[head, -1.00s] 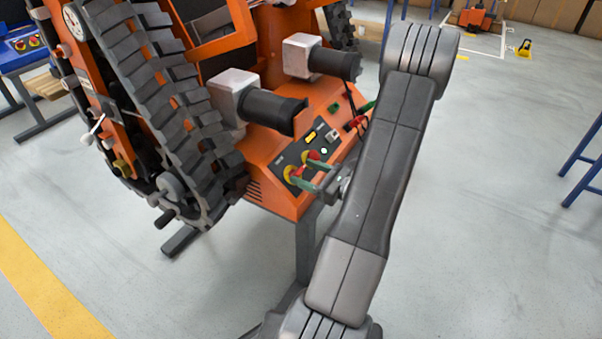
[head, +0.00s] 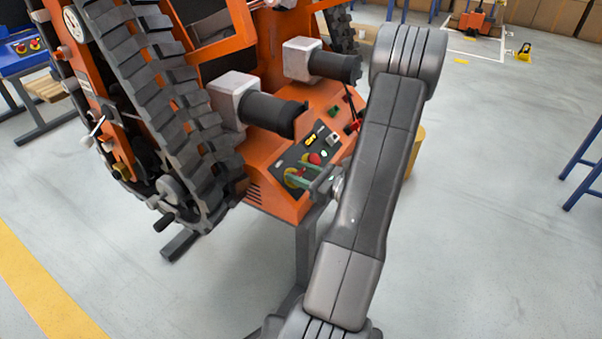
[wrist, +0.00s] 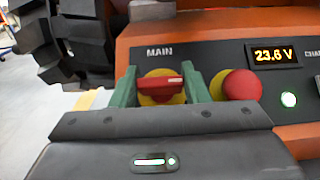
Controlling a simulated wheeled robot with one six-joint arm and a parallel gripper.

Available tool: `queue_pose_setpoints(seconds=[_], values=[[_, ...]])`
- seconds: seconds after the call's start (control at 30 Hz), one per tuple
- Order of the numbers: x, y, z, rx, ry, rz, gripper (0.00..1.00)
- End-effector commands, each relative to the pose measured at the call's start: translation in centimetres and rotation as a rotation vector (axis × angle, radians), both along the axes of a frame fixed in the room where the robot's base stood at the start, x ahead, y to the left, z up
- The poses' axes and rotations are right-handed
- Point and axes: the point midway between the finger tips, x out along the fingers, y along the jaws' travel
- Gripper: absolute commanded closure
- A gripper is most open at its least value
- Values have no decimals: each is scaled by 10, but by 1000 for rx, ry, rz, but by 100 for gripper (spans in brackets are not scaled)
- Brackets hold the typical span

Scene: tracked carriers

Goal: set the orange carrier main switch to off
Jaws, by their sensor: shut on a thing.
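The orange carrier (head: 262,152) has a dark control panel on its sloped front. Its main switch (wrist: 161,84), labelled MAIN, has a red handle on a yellow round base. In the wrist view the handle lies roughly horizontal, tilted slightly. My gripper (wrist: 161,78) has green fingers, one on each side of the switch, and is shut on the handle. In the head view the fingers of my gripper (head: 303,176) reach the panel's lower left corner and partly cover the switch's yellow base.
A red mushroom button (wrist: 241,86) on a yellow base sits just right of the right finger. A lit display (wrist: 274,54) reads 23.6 V, and a green lamp (wrist: 289,100) glows. Dark cylinders (head: 272,110) jut out above the panel. Rubber tracks (head: 150,95) stand at left.

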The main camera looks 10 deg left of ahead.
Motion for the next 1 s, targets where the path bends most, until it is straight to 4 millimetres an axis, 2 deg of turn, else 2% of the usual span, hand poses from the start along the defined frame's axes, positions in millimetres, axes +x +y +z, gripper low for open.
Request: queue_pose_setpoints(seconds=[0.37, 1.0], values=[[1, 0, 0, -44, -105, 137, 81], [1, 0, 2, -191, -460, 600, 81]])
